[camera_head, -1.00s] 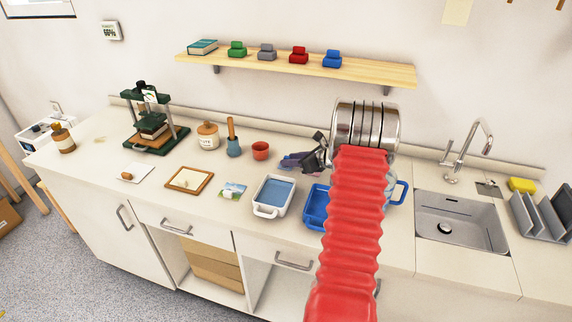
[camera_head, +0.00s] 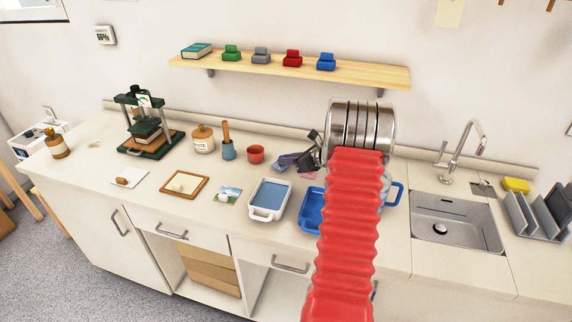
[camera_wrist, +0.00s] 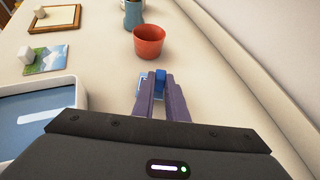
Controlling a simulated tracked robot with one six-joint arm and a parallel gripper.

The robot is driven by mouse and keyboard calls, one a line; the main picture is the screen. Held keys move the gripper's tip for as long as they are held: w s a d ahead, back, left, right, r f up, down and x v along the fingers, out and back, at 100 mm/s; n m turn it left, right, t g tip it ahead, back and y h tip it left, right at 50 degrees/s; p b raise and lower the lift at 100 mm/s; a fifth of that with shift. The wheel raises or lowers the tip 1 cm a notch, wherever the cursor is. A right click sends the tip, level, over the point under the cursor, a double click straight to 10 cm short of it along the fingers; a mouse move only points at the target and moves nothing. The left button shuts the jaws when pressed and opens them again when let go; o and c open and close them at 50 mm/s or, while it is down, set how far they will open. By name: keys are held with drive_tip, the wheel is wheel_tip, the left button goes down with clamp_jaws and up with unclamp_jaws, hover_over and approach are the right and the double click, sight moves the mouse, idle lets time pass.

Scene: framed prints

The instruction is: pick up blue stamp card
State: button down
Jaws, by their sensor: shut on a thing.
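In the wrist view a small blue piece (camera_wrist: 160,77), which appears to be the blue stamp card, stands between the two purple fingertips of my gripper (camera_wrist: 158,82). The fingers are shut on it. A pale blue patch beside the left finger is partly hidden, and I cannot tell whether it is the same card. In the head view my gripper (camera_head: 284,158) is low over the counter (camera_head: 110,160), right of the red-orange cup (camera_head: 256,154). The card is too small to make out there.
The cup also shows just beyond the fingertips in the wrist view (camera_wrist: 149,43). A white tray (camera_head: 252,208) and a blue tray (camera_head: 308,222) lie in front. A landscape picture (camera_head: 235,190) and a framed board (camera_head: 203,193) lie left. The wall runs close behind.

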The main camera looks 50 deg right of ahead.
wheel_tip(320, 180, up, 8)
drive_tip(key=shift+r, duration=0.25)
idle(0.5)
